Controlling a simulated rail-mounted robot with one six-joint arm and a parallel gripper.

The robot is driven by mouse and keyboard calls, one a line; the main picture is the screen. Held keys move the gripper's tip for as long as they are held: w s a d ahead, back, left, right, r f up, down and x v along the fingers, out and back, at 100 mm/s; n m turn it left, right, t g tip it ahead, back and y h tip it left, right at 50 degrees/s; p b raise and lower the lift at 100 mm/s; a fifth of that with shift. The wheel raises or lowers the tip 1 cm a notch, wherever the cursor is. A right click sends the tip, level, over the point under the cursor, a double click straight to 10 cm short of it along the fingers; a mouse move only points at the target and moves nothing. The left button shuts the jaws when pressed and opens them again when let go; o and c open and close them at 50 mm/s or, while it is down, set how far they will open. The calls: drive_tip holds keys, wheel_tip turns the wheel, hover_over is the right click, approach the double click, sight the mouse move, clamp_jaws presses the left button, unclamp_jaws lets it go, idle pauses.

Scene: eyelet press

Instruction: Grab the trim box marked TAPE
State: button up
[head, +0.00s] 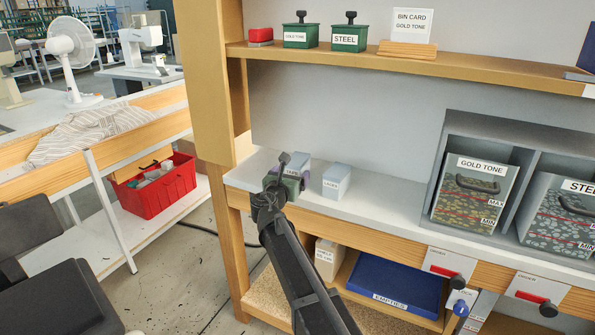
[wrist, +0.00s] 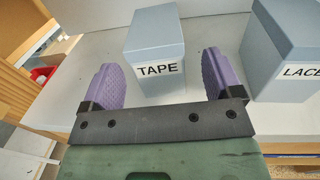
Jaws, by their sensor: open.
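The trim box marked TAPE (wrist: 153,42) is pale blue and stands upright on the light worktop. In the wrist view it lies between the two purple fingers of my open gripper (wrist: 163,64), with a gap on each side. The gap looks wider on the right. I cannot tell how far the fingers reach along its sides. In the head view the TAPE box (head: 298,164) is partly hidden behind my gripper (head: 288,184). A similar pale blue box marked LACES (head: 336,181) stands to its right, also in the wrist view (wrist: 285,45), close to the right finger.
The wooden post (head: 237,150) rises at the worktop's left end. The shelf (head: 450,65) above holds green boxes marked GOLD TONE (head: 300,36) and STEEL (head: 348,39). Bins marked GOLD TONE (head: 475,195) and STEEL (head: 565,215) stand right. Bare worktop (head: 385,207) lies right of LACES.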

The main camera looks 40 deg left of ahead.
drive_tip(key=x, duration=0.5)
drive_tip(key=shift+w+a+r, duration=0.1)
drive_tip(key=shift+w+a, duration=0.1)
drive_tip(key=shift+s, duration=0.1)
drive_tip(key=c, duration=1.1)
